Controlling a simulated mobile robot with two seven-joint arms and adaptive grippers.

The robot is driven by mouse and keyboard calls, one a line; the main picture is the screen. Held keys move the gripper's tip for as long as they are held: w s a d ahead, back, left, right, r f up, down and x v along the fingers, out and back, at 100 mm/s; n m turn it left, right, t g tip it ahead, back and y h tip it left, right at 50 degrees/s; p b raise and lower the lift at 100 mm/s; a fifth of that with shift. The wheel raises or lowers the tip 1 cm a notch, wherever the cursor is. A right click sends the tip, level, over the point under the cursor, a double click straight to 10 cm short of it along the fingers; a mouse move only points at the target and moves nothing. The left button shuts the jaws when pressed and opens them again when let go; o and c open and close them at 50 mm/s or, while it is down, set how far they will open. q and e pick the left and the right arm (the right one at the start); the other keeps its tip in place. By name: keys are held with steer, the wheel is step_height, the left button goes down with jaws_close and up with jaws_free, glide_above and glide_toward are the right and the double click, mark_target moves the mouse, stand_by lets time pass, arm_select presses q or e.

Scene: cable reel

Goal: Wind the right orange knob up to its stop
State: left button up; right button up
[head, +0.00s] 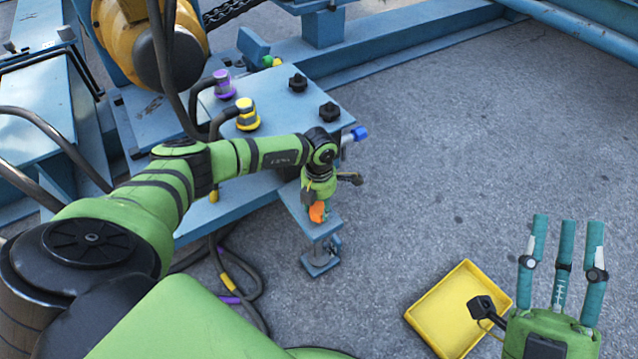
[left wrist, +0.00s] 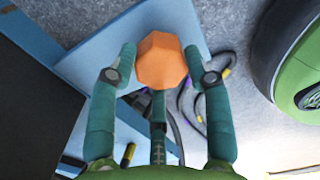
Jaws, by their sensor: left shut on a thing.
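An orange faceted knob (head: 316,212) sits on the small blue bracket plate (head: 293,208) at the front of the blue bench. It is the only orange knob I can make out. My left gripper (head: 320,204) points down over it and is shut on it. In the left wrist view the orange knob (left wrist: 163,60) lies between two teal fingers, with the third finger at its near side. The knob's base and stem are hidden. My right gripper (head: 566,226) is open and empty at the lower right, its three fingers apart.
Yellow (head: 247,115) and purple (head: 223,84) connectors with cables and two black knobs (head: 328,111) stand on the blue bench. A blue-ended valve (head: 355,135) juts from its right side. A yellow tray (head: 455,308) lies on the floor left of my right gripper. Floor at right is clear.

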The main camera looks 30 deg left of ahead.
mark_target(318, 208)
arm_select(q)
steer(key=shift+s+a+f, duration=0.1)
steer(key=shift+s+f, duration=0.1)
steer(key=shift+s, duration=0.05)
arm_select(e)
steer(key=shift+w+d+f+g+h, duration=0.1)
steer(key=shift+w+f+g+h, duration=0.3)
steer(key=shift+w+f+g, duration=0.25)
steer(key=shift+f, duration=0.1)
arm_select(q)
steer(key=o, duration=1.2)
steer(key=shift+n, duration=0.3)
steer(key=shift+c, duration=0.2)
arm_select(e)
steer(key=shift+s, duration=0.1)
arm_select(q)
steer(key=shift+w+r, duration=0.15)
arm_select(e)
steer(key=shift+t, duration=0.25)
arm_select(q)
steer(key=shift+r, duration=0.15)
step_height(318, 208, up, 12)
steer(key=shift+f, duration=0.2)
